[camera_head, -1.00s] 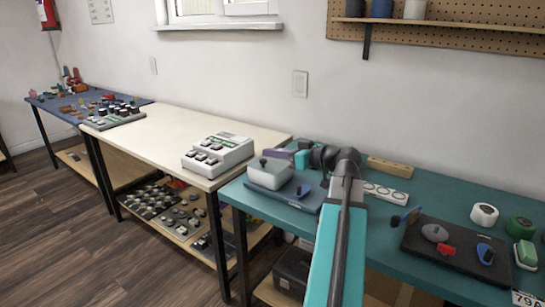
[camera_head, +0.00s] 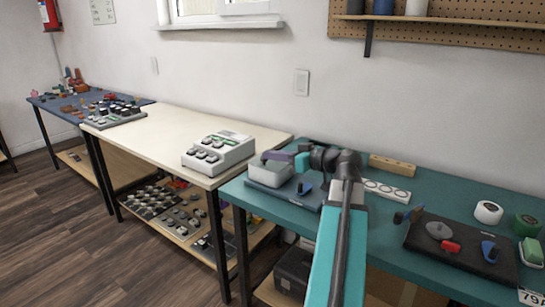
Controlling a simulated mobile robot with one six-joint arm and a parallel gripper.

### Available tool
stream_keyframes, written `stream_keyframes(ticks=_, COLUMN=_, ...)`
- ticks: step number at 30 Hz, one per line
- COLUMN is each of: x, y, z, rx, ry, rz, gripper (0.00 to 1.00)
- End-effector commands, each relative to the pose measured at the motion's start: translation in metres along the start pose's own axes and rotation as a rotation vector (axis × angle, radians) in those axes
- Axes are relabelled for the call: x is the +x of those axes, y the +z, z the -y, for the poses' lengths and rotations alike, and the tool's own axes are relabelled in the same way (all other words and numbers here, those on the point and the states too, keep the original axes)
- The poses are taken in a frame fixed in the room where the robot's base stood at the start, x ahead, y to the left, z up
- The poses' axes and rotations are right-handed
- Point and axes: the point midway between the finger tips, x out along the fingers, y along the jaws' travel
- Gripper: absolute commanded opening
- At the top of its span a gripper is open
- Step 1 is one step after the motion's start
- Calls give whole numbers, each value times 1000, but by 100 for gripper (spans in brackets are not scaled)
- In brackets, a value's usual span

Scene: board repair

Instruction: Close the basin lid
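The basin (camera_head: 270,177) is a pale box on a dark blue base at the left end of the teal bench. Its top looks open, with a grey inside and a pale rim; I cannot make out a lid on it. My gripper (camera_head: 277,156), with a purple part at its end, is at the basin's back rim, left of my dark wrist. It is small and partly hidden, so whether its fingers are open or shut, or touch the basin, does not show. A blue lever (camera_head: 305,188) stands on the base at the basin's right.
A wooden block (camera_head: 391,165) and a white strip with round marks (camera_head: 386,191) lie behind my arm. A dark board (camera_head: 460,247) with knobs is at the right, near white (camera_head: 488,212) and green (camera_head: 526,226) rolls. A cream table with a white button box (camera_head: 219,152) adjoins at left.

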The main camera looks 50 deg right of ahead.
Motion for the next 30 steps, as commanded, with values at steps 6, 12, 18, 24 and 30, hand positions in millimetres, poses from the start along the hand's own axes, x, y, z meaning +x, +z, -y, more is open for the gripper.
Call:
stream_keyframes(ticks=6, x=-2, y=-10, z=2, rx=-2, ry=-2, rz=3, gripper=0)
stream_keyframes(ticks=12, x=-7, y=-35, z=5, rx=-2, ry=-3, rz=1, gripper=0)
stream_keyframes(ticks=18, x=-32, y=-39, z=5, rx=0, ry=2, rz=0, gripper=0)
stream_keyframes(ticks=24, x=-59, y=-39, z=7, rx=0, ry=0, rz=-1, gripper=0)
stream_keyframes(ticks=30, x=-84, y=-39, z=8, rx=-1, ry=-1, rz=0, gripper=0)
